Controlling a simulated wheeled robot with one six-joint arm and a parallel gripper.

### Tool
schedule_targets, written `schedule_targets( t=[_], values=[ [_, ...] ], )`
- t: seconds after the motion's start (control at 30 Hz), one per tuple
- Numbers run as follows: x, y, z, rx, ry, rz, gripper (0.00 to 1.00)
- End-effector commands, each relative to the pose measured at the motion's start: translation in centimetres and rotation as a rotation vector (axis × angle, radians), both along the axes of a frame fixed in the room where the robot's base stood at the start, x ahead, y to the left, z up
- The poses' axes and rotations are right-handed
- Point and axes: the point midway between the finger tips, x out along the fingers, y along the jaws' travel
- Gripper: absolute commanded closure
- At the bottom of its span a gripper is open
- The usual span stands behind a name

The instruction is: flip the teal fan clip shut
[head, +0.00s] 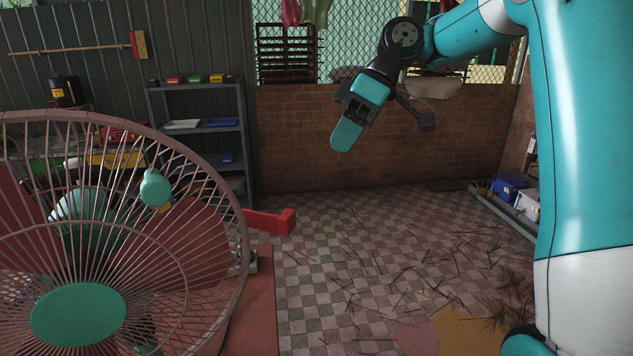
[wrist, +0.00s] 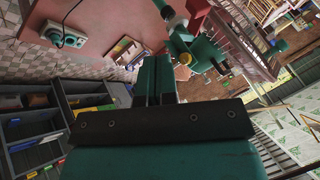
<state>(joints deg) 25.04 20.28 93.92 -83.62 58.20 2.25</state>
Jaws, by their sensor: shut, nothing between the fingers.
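A large fan with a pinkish wire cage (head: 215,205) and a teal centre disc (head: 78,314) fills the lower left of the head view. A teal rounded knob (head: 155,187) shows through the wires. In the wrist view the fan's teal body (wrist: 196,52) is at the upper right, with the cage (wrist: 245,45) beyond it. I cannot tell which teal part is the clip, or whether it is open. My gripper (head: 347,136) is shut and empty, in the air to the right of the fan and apart from it. Its teal fingers (wrist: 152,80) show in the wrist view.
The fan stands by a red table (head: 262,290); a grey socket box (wrist: 64,36) is on the table. A red bar (head: 270,221) sticks out beside the cage. Grey shelves (head: 200,130) stand behind. The tiled floor (head: 350,250) in the middle is open, with scattered thin sticks.

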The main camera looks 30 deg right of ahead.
Motion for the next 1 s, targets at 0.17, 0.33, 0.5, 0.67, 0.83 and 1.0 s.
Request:
schedule_targets(
  t=[0.17, 0.33, 0.5, 0.67, 0.83, 1.0],
  values=[
    [-0.1, 1.1, -2.2, 0.001, -0.001, 0.002, 1.0],
    [-0.2, 2.7, -4.4, 0.0, -0.001, 0.002, 1.0],
    [-0.5, 4.9, -6.9, 0.001, 0.001, 0.003, 1.0],
    [-1.3, 6.8, -7.6, 0.001, -0.001, 0.003, 1.0],
    [-2.7, 8.3, -7.6, 0.001, 0.0, 0.001, 1.0],
    [-3.2, 8.8, -7.7, 0.001, 0.001, -0.001, 1.0]
  ],
)
